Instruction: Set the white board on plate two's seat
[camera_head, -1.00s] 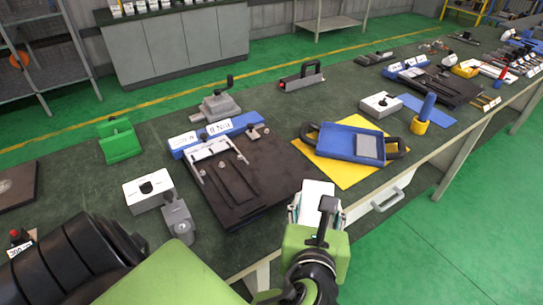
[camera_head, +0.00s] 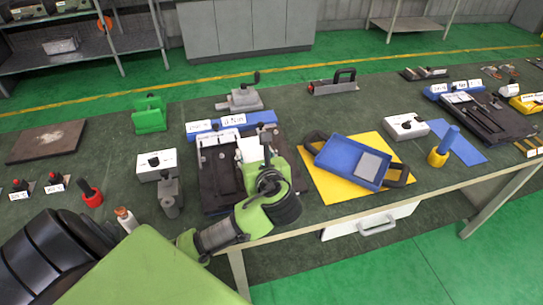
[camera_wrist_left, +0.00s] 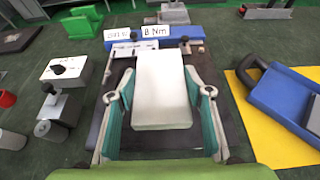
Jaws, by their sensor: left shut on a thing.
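My left gripper (camera_wrist_left: 163,97) is shut on the white board (camera_wrist_left: 163,85), with one teal-lined finger along each side of it. In the head view the gripper (camera_head: 258,160) is over the near dark plate (camera_head: 220,195), and the board (camera_head: 249,148) is partly hidden by the gripper. The near plate has a blue bar (camera_head: 262,118) with labels at its back and a pale metal bracket at its left. I cannot tell whether the board touches the plate. A similar dark plate (camera_head: 490,118) with a blue bar lies at the right. No plate number is readable. My right gripper is not in view.
A blue tray (camera_head: 345,158) on a yellow mat (camera_head: 322,186) lies just right of the near plate. A white block (camera_head: 156,164) and a grey metal fixture (camera_head: 170,195) stand close on its left. A grey vise (camera_head: 244,99) is behind it.

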